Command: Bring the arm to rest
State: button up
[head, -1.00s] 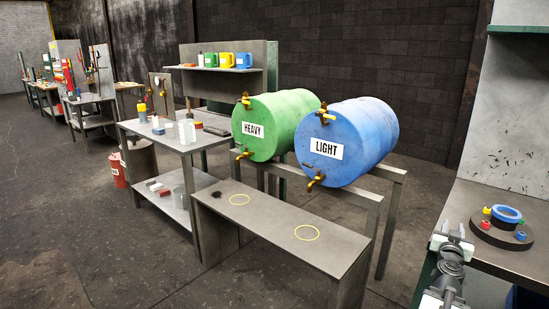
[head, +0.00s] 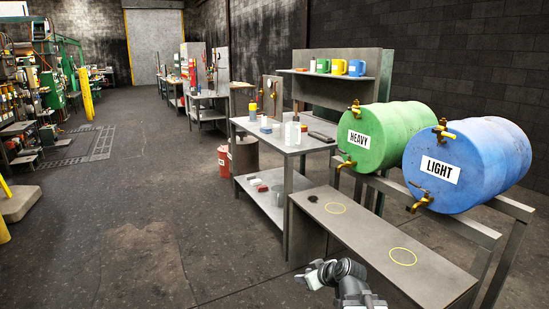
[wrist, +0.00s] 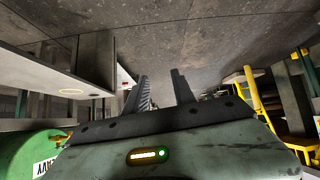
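My arm shows at the bottom of the head view, with my gripper (head: 316,277) low in front of the low bench's left end. In the wrist view my gripper (wrist: 160,88) has its two dark fingers apart, with only floor seen between them. Nothing is held. The arm's lower part is cut off by the frame edge.
A low bench (head: 375,245) with two yellow rings stands close by on the right. Behind it are a green HEAVY drum (head: 385,135) and a blue LIGHT drum (head: 470,165) on a stand. A worktable (head: 265,138) stands beyond. Open floor (head: 140,210) lies to the left.

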jog(key=s+d+f+m+g+h, duration=0.2)
jog(key=s+d+f+m+g, duration=0.15)
jog(key=s, duration=0.45)
jog(key=s+d+f+m+g+h, duration=0.3)
jog(key=s+f+g, duration=0.2)
jog(key=s, duration=0.3)
notch_tip(320, 180, up, 19)
jog(key=p, duration=1.9)
jog(key=shift+w+a+r, duration=0.2)
jog(key=shift+a, duration=0.05)
jog(key=shift+d+m, duration=0.1)
jog(key=shift+m, duration=0.15)
